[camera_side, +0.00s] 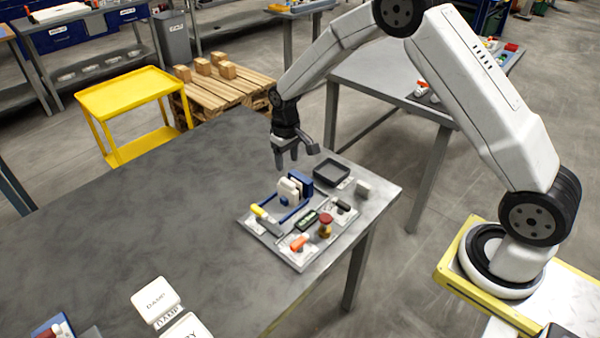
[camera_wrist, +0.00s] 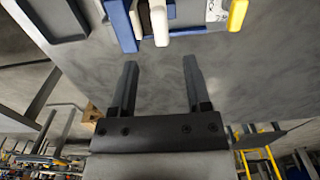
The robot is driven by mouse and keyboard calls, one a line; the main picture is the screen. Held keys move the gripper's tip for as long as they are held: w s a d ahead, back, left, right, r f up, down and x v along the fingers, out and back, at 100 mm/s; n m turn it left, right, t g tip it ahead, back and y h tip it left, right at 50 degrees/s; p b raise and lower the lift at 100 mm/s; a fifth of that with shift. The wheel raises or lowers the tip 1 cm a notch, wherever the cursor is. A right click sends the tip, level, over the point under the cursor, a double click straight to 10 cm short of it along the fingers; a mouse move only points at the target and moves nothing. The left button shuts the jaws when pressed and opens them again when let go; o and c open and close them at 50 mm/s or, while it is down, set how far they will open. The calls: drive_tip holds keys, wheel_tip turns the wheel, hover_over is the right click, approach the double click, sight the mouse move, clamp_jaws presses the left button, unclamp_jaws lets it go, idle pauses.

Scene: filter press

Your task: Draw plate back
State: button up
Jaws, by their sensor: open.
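The filter press (camera_side: 270,237) is a grey board with blue rails near the table's right end. White plates (camera_side: 289,188) stand upright between the rails, beside a blue end block (camera_side: 301,182). A yellow-tipped handle (camera_side: 258,211) lies at the left end. In the wrist view a white plate (camera_wrist: 159,22), the blue block (camera_wrist: 121,26) and the yellow tip (camera_wrist: 237,14) show at the top edge, cut off by it. My gripper (camera_side: 287,166) is open and empty, pointing down just behind the press. Its fingers (camera_wrist: 160,63) are apart from the plates.
A black tray (camera_side: 331,171) and a small grey block (camera_side: 362,188) lie right of the press. A red-brown knob (camera_side: 325,226) and an orange part (camera_side: 299,242) stand on the board's front. White labelled blocks (camera_side: 155,298) lie at the front. The table's left is clear.

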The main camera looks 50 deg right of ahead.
sight(288, 181)
drive_tip(key=shift+f, duration=3.65)
clamp_jaws()
